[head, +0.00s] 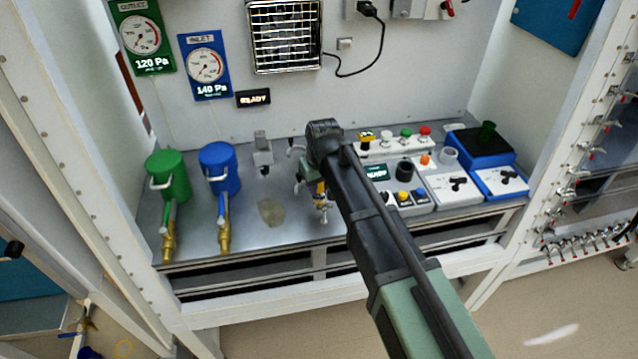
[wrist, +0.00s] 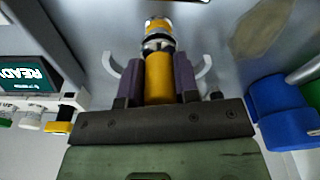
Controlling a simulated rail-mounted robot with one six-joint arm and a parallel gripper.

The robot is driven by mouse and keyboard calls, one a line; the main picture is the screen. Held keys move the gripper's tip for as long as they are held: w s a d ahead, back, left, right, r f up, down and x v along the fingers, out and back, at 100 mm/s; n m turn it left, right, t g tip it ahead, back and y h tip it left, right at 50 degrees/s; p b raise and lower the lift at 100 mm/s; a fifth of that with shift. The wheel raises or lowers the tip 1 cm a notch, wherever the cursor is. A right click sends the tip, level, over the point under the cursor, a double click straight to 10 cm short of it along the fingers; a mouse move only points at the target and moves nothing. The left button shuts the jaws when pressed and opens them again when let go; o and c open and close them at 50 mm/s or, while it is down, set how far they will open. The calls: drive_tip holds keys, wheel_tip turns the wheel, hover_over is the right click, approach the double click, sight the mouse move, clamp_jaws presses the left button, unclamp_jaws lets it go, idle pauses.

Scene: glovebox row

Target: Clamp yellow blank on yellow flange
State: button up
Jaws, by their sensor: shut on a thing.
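In the wrist view my gripper (wrist: 158,72) is shut on a yellow cylinder (wrist: 158,85), which looks like the yellow blank, between its two purple fingers. Just beyond the fingers, in line with it, is a metal clamp-like piece (wrist: 158,43), with another yellow part (wrist: 158,24), perhaps the yellow flange, behind it. I cannot tell whether these parts touch. Pale curved pieces show on both sides of the fingers. In the head view my arm hides most of the gripper; a bit of yellow (head: 320,188) and metal fittings (head: 321,212) show at its left edge.
Green (head: 168,175) and blue (head: 219,168) canisters with brass valves stand left on the metal deck. A small grey fixture (head: 262,150) stands at the back. Control boxes (head: 400,185) and a blue device (head: 485,155) fill the right. Deck around a pale stain (head: 271,212) is clear.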

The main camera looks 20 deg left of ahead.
sight(321, 192)
drive_tip(key=shift+f+b, duration=0.3)
drive_tip(key=shift+f, duration=0.1)
drive_tip(key=o, duration=1)
drive_tip(key=shift+o, duration=0.2)
wheel_tip(321, 192, up, 11)
drive_tip(key=p, duration=1)
drive_tip(key=shift+s+d+p, duration=0.4)
drive_tip(key=shift+s+d, duration=0.05)
drive_tip(key=shift+f, duration=0.15)
drive_tip(key=s+d+f+m+b, duration=0.1)
drive_tip(key=s+d+m, duration=0.2)
drive_tip(key=d, duration=0.8)
drive_tip(key=s+d+f+m+b, duration=0.1)
drive_tip(key=s+d, duration=0.4)
drive_tip(key=d, duration=0.7)
drive_tip(key=s+d+f+m+g+h+b, duration=0.1)
drive_tip(key=s+d+m, duration=0.2)
drive_tip(key=d, duration=0.9)
drive_tip(key=shift+s+m, duration=0.4)
drive_tip(key=shift+m, duration=0.4)
